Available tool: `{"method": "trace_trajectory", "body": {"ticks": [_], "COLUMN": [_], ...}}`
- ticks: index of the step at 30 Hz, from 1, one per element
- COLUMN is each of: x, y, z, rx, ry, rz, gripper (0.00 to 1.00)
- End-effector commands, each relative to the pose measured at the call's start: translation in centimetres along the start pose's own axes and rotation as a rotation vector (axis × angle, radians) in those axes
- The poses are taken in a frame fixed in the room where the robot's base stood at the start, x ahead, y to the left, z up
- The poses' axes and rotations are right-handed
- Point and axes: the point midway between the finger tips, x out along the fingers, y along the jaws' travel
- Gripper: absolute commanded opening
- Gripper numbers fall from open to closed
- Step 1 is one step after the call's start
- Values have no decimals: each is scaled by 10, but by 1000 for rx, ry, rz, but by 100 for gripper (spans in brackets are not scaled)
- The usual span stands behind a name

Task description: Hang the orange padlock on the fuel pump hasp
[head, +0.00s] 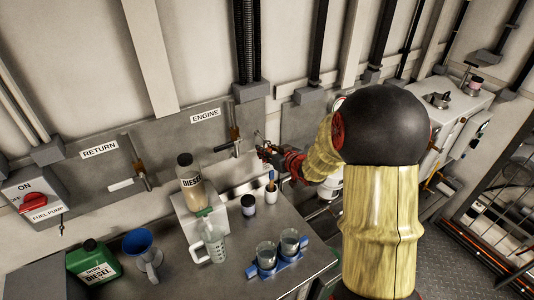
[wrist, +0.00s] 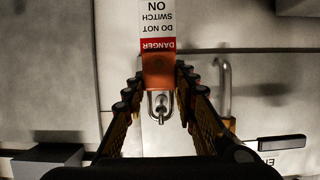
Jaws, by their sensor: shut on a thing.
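In the wrist view, an orange padlock (wrist: 158,72) with a red and white danger tag (wrist: 157,25) sits between the fingers of my gripper (wrist: 158,95), which is shut on it. Its metal shackle (wrist: 152,104) points toward the picture's bottom, with a small metal peg (wrist: 161,113) inside its outline. I cannot tell if the shackle still bears on that peg. In the head view, my gripper (head: 266,150) is at the wall panel, right of the ENGINE label; the padlock is not clear there. The fuel pump switch box (head: 35,193), with a red knob, is at far left; a small hasp (head: 62,229) hangs below it.
Valve handles (head: 139,165) stick out from the panel (head: 165,155) between my gripper and the switch box.

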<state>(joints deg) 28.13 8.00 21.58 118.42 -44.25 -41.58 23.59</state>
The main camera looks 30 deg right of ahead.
Motion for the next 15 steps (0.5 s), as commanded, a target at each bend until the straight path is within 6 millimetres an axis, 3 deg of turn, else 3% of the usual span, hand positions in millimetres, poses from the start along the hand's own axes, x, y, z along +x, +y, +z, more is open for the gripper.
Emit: {"method": "trace_trajectory", "body": {"ticks": [8,15], "x": [-6,-43], "y": [0,1], "z": [-15,0], "rx": [-3,1], "ry": [2,0], "rz": [0,3], "gripper": [0,0]}}
